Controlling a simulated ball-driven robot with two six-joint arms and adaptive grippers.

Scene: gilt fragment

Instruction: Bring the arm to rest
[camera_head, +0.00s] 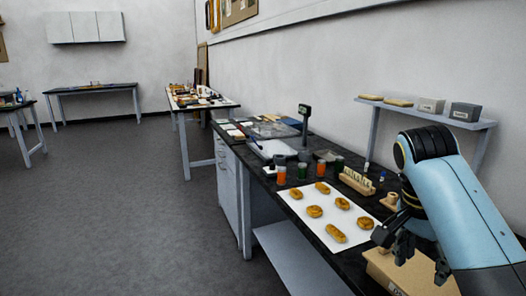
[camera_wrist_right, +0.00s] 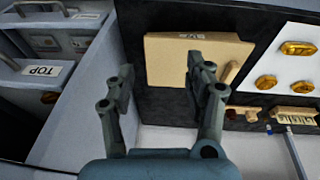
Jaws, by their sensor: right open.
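My right arm comes in from the right in the head view, with its right gripper (camera_head: 420,262) pointing down over the near end of the dark bench. The gripper is open, and the wrist view shows nothing between its spread fingers (camera_wrist_right: 158,72). A light brown box (camera_head: 388,272) lies below it, partly hidden by the fingers; it also shows beyond the fingertips in the wrist view (camera_wrist_right: 170,62). Whether the fingers touch the box I cannot tell. My left gripper is out of view.
Several gilt pieces (camera_head: 314,211) lie on a white sheet (camera_head: 338,222) left of the gripper. Jars (camera_head: 281,175) and a small rack (camera_head: 356,181) stand behind. A wall shelf (camera_head: 428,113) holds boxes. Open floor (camera_head: 130,210) lies left; an open drawer (camera_wrist_right: 40,70) shows in the wrist view.

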